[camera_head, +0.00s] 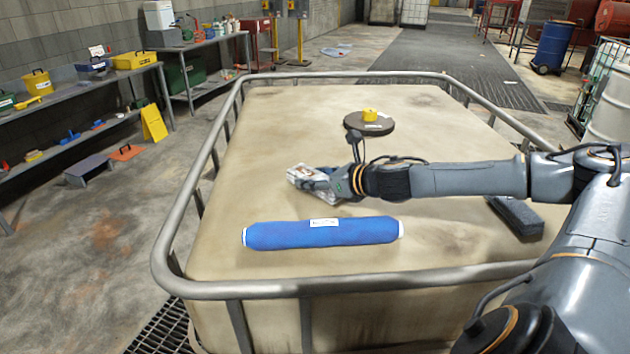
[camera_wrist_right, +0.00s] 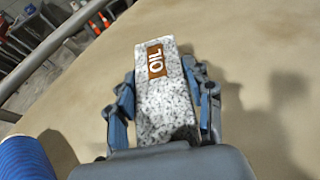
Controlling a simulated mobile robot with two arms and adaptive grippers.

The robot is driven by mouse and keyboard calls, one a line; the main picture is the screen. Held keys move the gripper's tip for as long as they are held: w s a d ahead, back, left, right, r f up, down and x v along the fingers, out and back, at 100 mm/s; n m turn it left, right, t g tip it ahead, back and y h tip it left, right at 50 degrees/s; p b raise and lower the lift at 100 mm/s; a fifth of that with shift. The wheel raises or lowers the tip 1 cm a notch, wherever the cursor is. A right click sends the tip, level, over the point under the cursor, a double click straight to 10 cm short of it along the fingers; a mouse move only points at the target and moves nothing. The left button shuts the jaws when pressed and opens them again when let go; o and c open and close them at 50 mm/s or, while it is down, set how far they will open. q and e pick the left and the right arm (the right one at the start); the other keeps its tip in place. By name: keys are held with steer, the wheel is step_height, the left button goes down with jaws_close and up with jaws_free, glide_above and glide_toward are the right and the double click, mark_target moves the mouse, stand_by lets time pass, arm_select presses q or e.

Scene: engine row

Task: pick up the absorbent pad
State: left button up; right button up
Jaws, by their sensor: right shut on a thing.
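The absorbent pad is a grey-and-white speckled block (camera_wrist_right: 163,95) with a brown label reading "OIL". In the head view the pad (camera_head: 300,175) shows at the end of my right arm, over the tan top of the railed platform. My right gripper (camera_head: 325,182) is shut on it; in the right wrist view the gripper's fingers (camera_wrist_right: 165,98) lie along both sides of the pad. The pad's near end is partly hidden by the gripper. I cannot tell from these views how high it is above the surface. My left gripper is not in view.
A blue roll (camera_head: 322,233) lies in front of the pad. A dark disc (camera_head: 380,127) with a yellow item (camera_head: 370,114) lies behind. A dark block (camera_head: 517,215) lies at the right, near my arm. A metal rail (camera_head: 350,281) rings the tan top (camera_head: 270,120).

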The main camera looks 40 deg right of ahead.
step_height(320, 180, up, 3)
steer(key=shift+f+p, duration=0.2)
steer(key=shift+p, duration=0.2)
steer(key=s+a+r+b, duration=0.4)
steer(key=s+a+r, duration=0.5)
steer(key=s, duration=0.1)
steer(key=shift+s+a+r, duration=0.2)
steer(key=shift+a+r, duration=0.05)
